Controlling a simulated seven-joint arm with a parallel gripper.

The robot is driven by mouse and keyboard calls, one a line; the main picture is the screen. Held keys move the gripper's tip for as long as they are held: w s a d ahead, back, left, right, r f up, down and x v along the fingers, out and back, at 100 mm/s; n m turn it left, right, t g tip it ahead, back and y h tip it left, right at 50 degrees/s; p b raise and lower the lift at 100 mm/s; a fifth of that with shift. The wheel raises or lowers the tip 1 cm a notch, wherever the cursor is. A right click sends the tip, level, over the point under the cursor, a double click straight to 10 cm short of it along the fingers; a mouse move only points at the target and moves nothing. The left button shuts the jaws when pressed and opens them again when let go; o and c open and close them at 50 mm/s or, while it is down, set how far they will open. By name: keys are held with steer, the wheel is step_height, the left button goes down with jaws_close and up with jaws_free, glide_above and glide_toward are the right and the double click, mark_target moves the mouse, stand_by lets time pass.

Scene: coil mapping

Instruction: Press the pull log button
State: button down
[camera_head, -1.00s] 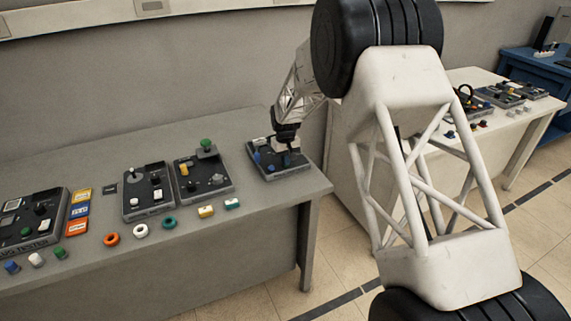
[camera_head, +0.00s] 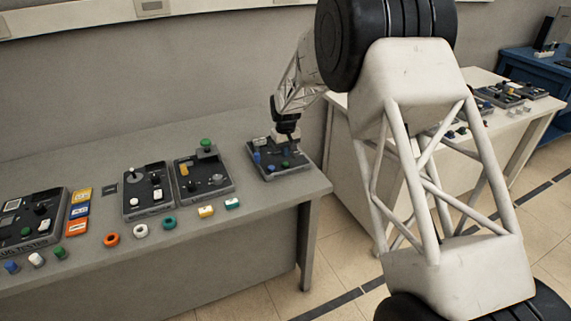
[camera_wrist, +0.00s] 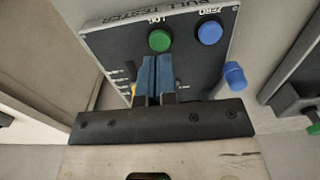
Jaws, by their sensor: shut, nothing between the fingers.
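The pull tester (camera_head: 262,172) is a dark panel in a grey frame near the right end of the grey bench. In the wrist view its panel (camera_wrist: 118,45) shows a green round button (camera_wrist: 160,40) labelled LOG and a blue round button (camera_wrist: 209,32) labelled ZERO. My gripper (camera_wrist: 156,62) is shut and empty, its two blue fingers side by side. In the wrist picture the fingertips appear just below the green button; I see no clear contact, and the gap is hard to judge. In the head view my gripper (camera_head: 287,146) is over the back right part of the tester.
A blue peg-like part (camera_wrist: 234,76) stands right of the fingers in the wrist view. Two more dark panels (camera_head: 147,190) (camera_head: 203,176) and several coloured rings and blocks lie to the left on the bench (camera_head: 262,215). A white table (camera_head: 535,108) stands to the right.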

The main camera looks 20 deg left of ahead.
mark_target(287, 164)
steer(key=shift+r, duration=1.3)
steer(key=shift+d+r, duration=0.2)
steer(key=shift+r, duration=0.05)
steer(key=s+d+r+m, duration=0.1)
steer(key=s+d+r, duration=0.55)
steer(key=d, duration=0.35)
steer(key=s+d+r+m+t, duration=0.1)
steer(key=s+d+r+m, duration=0.1)
steer(key=s+d+r, duration=0.65)
steer(key=s+d+r+m, duration=0.15)
steer(key=d+r, duration=0.45)
steer(key=d, duration=0.6)
steer(key=s+d+m, duration=0.1)
steer(key=s+d, duration=0.5)
steer(key=s, duration=0.5)
steer(key=s+d+m+t, duration=0.1)
steer(key=s+d+m, duration=0.1)
steer(key=s+d, duration=0.5)
steer(key=s+d+m, duration=0.1)
steer(key=s+d, duration=0.6)
steer(key=s, duration=0.9)
steer(key=shift+f+m+t, duration=0.2)
steer(key=shift+m+t, duration=0.1)
steer(key=shift+m, duration=0.05)
